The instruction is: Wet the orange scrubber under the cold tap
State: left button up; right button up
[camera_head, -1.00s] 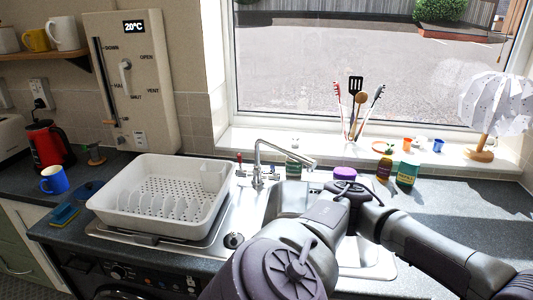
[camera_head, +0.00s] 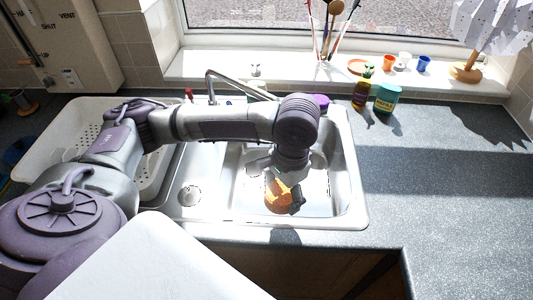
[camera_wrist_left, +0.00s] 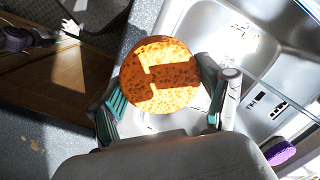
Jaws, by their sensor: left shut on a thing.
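The orange scrubber (camera_head: 277,198) is a round, pitted sponge. It hangs in the sink bowl (camera_head: 338,170), below my left wrist. My left gripper (camera_head: 284,187) points down into the bowl and is shut on it. In the left wrist view, the scrubber (camera_wrist_left: 150,62) sits between the two fingers (camera_wrist_left: 165,95), one on each side. The silver tap (camera_head: 222,76) rises at the back of the sink, and my left arm hides its lower part. A red tap top (camera_head: 189,94) shows to its left. I cannot make out the cold tap's handle. My right gripper is out of view.
A white dish rack (camera_head: 62,130) stands left of the sink, partly behind my arm. A purple scrubber (camera_head: 321,102) lies behind the bowl. A yellow-labelled bottle (camera_head: 361,92) and a teal pot (camera_head: 386,98) stand to its right. The worktop (camera_head: 440,170) on the right is mostly clear.

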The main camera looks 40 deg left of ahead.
aim_at(273, 187)
pick_arm(q)
jog(key=a+m+y+p, duration=0.1)
jog(key=m, duration=0.2)
jog(key=a+m+t+y+p, duration=0.1)
jog(key=m, duration=0.3)
jog(key=f+m+p, duration=0.1)
jog(key=m+p, duration=0.1)
jog(key=m, duration=0.1)
jog(key=shift+a+f+m+t+y, duration=0.1)
jog(key=shift+a+m+t+y, duration=0.2)
jog(key=shift+a+y, duration=0.1)
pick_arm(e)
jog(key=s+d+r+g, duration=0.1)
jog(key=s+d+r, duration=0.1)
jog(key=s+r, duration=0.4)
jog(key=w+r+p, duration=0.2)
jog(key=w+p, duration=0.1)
pick_arm(q)
jog(key=w+a+f+m+t+b, duration=0.4)
jog(key=w+a+m+b, duration=0.3)
jog(key=w, duration=0.6)
jog(key=shift+w+a+f+m+h, duration=0.2)
jog(key=shift+w+a+m+h, duration=0.15)
jog(key=shift+a+m, duration=1)
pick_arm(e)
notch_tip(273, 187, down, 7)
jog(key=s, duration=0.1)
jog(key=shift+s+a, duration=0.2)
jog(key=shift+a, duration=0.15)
